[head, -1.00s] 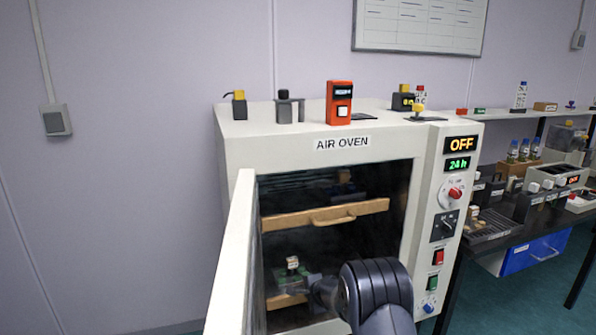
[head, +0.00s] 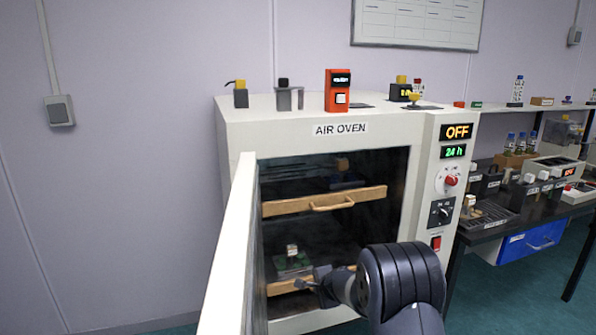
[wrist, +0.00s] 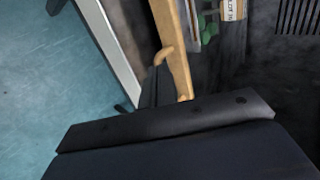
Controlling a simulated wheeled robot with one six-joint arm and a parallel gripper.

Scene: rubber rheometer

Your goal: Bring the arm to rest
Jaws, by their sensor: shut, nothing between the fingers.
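My gripper (head: 308,285) is shut and empty. In the head view it is at the front of the open oven's lower part, close to the front of the lower wooden-edged shelf (head: 284,287). I cannot tell whether it touches the shelf. My dark arm reaches in from the lower right. The wrist view shows a wooden shelf front with its handle (wrist: 164,54) just beyond the dark gripper body, which hides the lower half of that view. The air oven (head: 290,122) reads OFF and 24 h.
The open oven door (head: 232,255) stands left of my gripper. An upper wooden-fronted shelf (head: 285,205) is above it. A green-based item with a pale block (head: 292,258) sits on the lower shelf. A bench with a blue drawer (head: 530,242) is at the right. Teal floor shows in the wrist view.

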